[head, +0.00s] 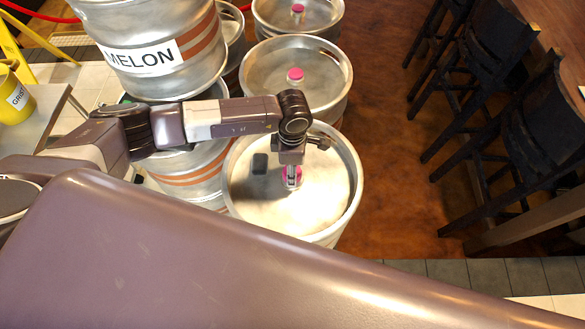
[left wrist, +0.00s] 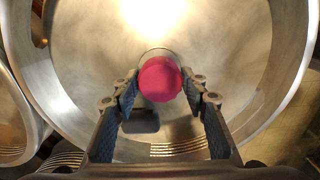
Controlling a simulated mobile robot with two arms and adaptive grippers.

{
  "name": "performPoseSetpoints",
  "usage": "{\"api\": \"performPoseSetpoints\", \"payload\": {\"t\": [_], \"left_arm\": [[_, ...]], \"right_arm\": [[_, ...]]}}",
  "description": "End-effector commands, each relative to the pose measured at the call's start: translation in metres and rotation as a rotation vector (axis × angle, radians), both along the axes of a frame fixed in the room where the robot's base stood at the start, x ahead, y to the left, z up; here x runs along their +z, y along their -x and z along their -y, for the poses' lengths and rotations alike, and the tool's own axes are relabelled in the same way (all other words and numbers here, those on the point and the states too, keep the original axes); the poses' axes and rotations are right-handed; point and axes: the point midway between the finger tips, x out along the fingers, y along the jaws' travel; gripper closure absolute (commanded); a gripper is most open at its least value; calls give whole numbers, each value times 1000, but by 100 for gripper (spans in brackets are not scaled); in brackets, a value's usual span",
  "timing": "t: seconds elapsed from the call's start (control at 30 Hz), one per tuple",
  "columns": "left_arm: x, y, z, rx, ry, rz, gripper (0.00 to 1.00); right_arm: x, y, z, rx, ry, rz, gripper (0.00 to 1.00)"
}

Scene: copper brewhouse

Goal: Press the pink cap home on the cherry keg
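The pink cap (left wrist: 160,79) sits at the middle of the nearest keg's top (head: 325,190), on a short metal neck seen behind it in the left wrist view. No cherry label shows on this keg. My left gripper (head: 291,180) points down at the cap from above. In the left wrist view its two fingers (left wrist: 160,86) lie on either side of the cap, with their tips against its edges. The fingers partly hide the cap in the head view. My right gripper is out of view.
Two kegs with pink caps (head: 295,74) (head: 297,9) stand behind. A keg labelled MELON (head: 140,45) is stacked at left, beside a yellow bucket (head: 14,98). Dark chairs (head: 500,90) stand at right; the brown floor (head: 385,130) between is clear.

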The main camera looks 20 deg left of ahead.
Motion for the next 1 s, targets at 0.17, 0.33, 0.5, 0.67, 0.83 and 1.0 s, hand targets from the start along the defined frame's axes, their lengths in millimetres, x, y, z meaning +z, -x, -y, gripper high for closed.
{"api": "performPoseSetpoints", "payload": {"t": [0.17, 0.33, 0.5, 0.67, 0.83, 1.0], "left_arm": [[1, -1, 0, 0, 1, 1, 41], [1, -1, 0, 0, 1, 1, 41], [5, -1, 0, 0, 1, 1, 41], [20, -1, 0, 0, 1, 2, 41], [37, -1, 1, -1, 2, 4, 41], [51, -1, 0, 0, 0, 2, 41]], "right_arm": [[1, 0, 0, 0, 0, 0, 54], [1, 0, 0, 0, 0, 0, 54], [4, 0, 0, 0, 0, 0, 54], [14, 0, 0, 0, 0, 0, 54], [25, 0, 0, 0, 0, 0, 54], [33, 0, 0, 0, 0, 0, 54]]}}
